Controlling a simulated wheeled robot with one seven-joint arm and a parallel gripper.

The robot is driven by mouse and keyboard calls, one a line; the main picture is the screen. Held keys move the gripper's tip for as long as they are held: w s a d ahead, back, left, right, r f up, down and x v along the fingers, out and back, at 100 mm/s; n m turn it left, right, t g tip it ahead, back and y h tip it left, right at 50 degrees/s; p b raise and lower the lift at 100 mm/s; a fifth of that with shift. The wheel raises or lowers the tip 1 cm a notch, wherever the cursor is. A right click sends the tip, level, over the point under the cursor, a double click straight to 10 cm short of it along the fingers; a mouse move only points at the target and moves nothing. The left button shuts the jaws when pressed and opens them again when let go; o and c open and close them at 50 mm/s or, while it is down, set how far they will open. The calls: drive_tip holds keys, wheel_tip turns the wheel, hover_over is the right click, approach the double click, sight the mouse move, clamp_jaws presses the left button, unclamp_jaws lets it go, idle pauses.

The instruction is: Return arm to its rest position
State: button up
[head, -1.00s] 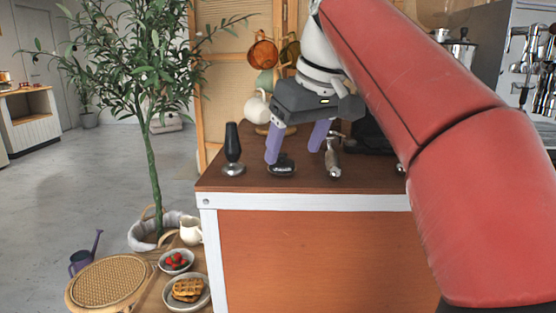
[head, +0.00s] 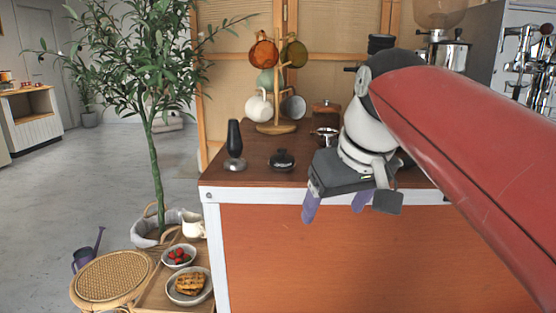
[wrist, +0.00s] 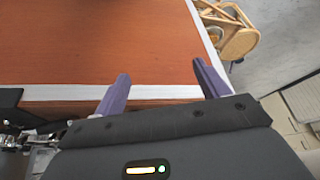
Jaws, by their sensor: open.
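My gripper (head: 336,204) hangs in front of the cart's near edge in the head view, its two purple fingers pointing down and apart with nothing between them. In the wrist view my gripper (wrist: 162,88) shows both purple fingers spread and empty, over the orange panel and white edge. My red arm reaches in from the right of the head view. The coffee cart (head: 370,255) has a brown top, a white metal edge and an orange front panel.
A black-handled tamper (head: 234,148), a dark round tool (head: 282,160) and a metal portafilter (head: 325,134) are on the cart top. A mug tree (head: 277,128) with several mugs stands behind. A stool (head: 112,278) and a plant (head: 150,170) are at left.

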drive_tip(key=s+d+f+m+h, duration=0.1)
drive_tip(key=s+d+f+m, duration=0.1)
drive_tip(key=s+f, duration=0.4)
drive_tip(key=s+d+f+m+t, duration=0.1)
drive_tip(key=s+d+f, duration=0.3)
drive_tip(key=f, duration=1)
drive_tip(key=s+m, duration=0.1)
drive_tip(key=s, duration=0.1)
drive_tip(key=shift+s+d+f+h, duration=0.15)
drive_tip(key=shift+s+f+h, duration=0.2)
drive_tip(key=shift+f+h, duration=0.05)
